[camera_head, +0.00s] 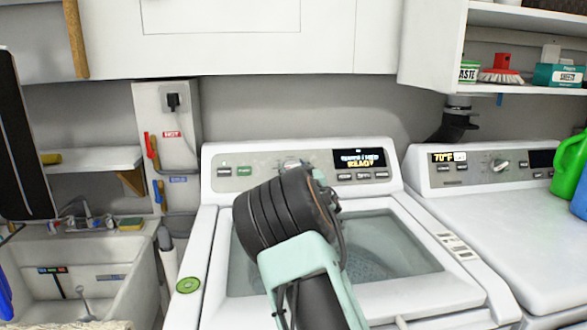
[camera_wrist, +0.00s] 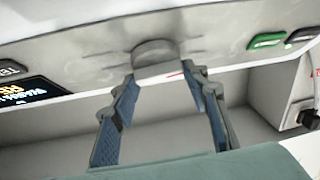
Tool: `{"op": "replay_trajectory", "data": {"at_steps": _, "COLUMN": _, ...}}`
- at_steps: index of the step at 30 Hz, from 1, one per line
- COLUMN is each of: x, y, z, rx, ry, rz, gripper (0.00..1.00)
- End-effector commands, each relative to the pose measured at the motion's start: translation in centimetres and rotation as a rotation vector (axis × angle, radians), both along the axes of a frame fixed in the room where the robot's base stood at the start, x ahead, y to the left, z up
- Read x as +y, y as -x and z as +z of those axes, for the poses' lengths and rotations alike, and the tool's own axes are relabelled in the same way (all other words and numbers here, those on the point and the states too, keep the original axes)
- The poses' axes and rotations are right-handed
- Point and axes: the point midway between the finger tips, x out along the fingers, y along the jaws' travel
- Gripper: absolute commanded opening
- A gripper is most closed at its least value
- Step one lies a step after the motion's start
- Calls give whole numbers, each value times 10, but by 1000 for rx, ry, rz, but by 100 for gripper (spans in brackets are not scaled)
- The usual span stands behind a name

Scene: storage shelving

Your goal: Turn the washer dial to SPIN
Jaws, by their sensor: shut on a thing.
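The washer (camera_head: 185,290) stands in the middle of the head view, with a control panel (camera_head: 222,172) along its back. Its round grey dial (camera_wrist: 154,50) is at the top middle of the wrist view. In the head view only a bit of the dial (camera_head: 290,163) shows above my arm. My gripper (camera_wrist: 158,74) has its two blue-padded fingers on either side of the dial and is shut on it. In the head view my wrist hides the fingers. I cannot read the dial's marks.
The washer's lit display (camera_head: 359,158) is right of the dial; its lower line seems to say READY. A second machine (camera_head: 480,205) stands at the right, with green and blue bottles on it. A sink (camera_head: 105,270) is at the left. A shelf (camera_head: 515,14) hangs upper right.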

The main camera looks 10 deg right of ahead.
Motion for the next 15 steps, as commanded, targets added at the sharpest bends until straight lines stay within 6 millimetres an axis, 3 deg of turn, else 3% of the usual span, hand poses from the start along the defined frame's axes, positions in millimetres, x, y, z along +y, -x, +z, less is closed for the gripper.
{"op": "replay_trajectory", "data": {"at_steps": 15, "x": -4, "y": -1, "z": 4, "rx": 0, "ry": 253, "rz": 226, "gripper": 18}}
